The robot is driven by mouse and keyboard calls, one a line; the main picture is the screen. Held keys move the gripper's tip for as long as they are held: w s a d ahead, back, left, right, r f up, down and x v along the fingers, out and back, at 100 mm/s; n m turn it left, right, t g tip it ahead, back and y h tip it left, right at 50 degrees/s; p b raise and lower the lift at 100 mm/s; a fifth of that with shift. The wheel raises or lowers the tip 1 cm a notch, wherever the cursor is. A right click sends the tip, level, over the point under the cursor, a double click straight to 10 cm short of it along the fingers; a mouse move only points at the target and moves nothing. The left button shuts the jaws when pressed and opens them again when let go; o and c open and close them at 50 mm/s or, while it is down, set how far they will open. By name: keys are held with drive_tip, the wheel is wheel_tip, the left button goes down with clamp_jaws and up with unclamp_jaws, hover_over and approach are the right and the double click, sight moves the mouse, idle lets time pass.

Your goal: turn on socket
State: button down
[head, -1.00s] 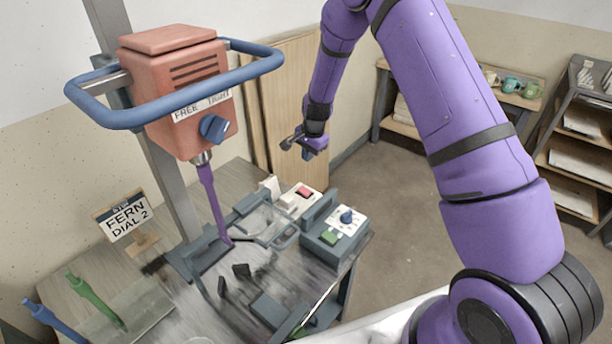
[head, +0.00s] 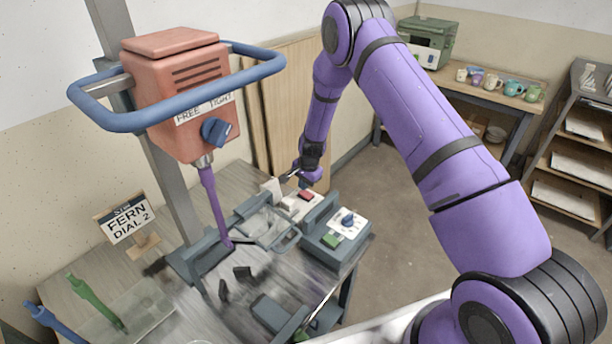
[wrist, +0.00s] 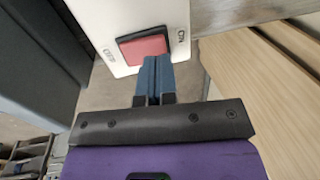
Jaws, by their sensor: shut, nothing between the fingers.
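The socket is a white box with a red rocker switch (head: 305,195) at the back of the bench. In the wrist view the red rocker (wrist: 143,47) sits in a dark frame on the white plate (wrist: 118,15), with lettering at either end, "ON" at the right. My gripper (head: 300,179) is shut and empty, just above and behind the switch. In the wrist view its blue fingers (wrist: 155,62) are together at the rocker's lower right edge. I cannot tell whether they touch it.
A control box with a blue dial and green button (head: 331,240) stands in front of the socket. The orange mixer (head: 182,90) with its blue handle ring is to the left. A sign reads "FERN DIAL 2" (head: 128,220). Wooden boards (head: 300,100) lean behind.

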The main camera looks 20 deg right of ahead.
drive_tip(key=shift+w+a+f, duration=0.1)
drive_tip(key=shift+f, duration=0.6)
drive_tip(key=shift+a+f, duration=0.15)
drive_tip(key=shift+f, duration=0.1)
drive_tip(key=shift+s+d+r, duration=0.25)
drive_tip(key=shift+s+d, duration=0.3)
drive_tip(key=shift+s, duration=0.1)
drive_tip(key=shift+r, duration=0.1)
